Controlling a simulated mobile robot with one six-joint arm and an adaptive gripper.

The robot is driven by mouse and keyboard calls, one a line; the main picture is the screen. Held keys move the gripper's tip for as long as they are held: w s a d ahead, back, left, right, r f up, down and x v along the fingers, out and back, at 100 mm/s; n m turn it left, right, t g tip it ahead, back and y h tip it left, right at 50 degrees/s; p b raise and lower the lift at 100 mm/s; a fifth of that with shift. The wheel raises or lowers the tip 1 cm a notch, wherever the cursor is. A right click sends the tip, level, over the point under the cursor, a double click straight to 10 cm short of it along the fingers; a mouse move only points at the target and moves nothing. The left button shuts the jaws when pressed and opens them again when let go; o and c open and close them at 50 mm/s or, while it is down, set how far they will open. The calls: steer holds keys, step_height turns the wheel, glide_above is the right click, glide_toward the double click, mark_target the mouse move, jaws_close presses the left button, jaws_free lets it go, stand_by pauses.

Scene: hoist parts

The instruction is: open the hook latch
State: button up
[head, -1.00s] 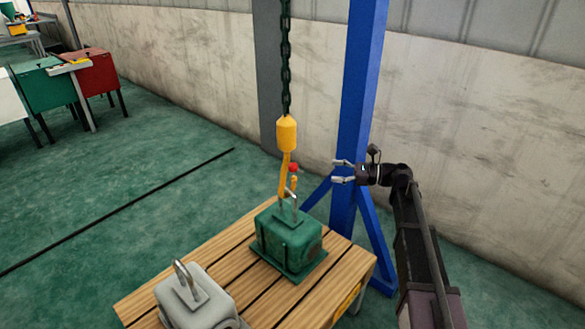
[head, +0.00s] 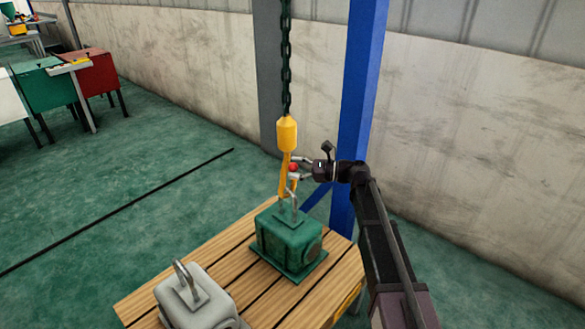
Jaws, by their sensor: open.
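A yellow hook (head: 284,178) hangs from a dark chain, with a yellow block (head: 287,133) at its top. The red knob of the hook latch (head: 293,168) shows on the hook's right side. The hook's lower end is at the metal loop (head: 292,202) on top of a green block; whether it passes through the loop is hard to tell. My gripper (head: 297,168) is open, reaching in from the right, with its fingertips above and below the red knob. Contact with the knob cannot be told.
The green block (head: 290,243) stands on a slatted wooden table (head: 240,265). A grey block with a loop (head: 193,298) stands at the table's front left. A blue post (head: 358,90) rises behind my arm. The dark chain (head: 286,60) hangs above.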

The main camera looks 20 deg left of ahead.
steer(key=shift+s+a, duration=0.1)
steer(key=shift+a, duration=0.2)
jaws_close()
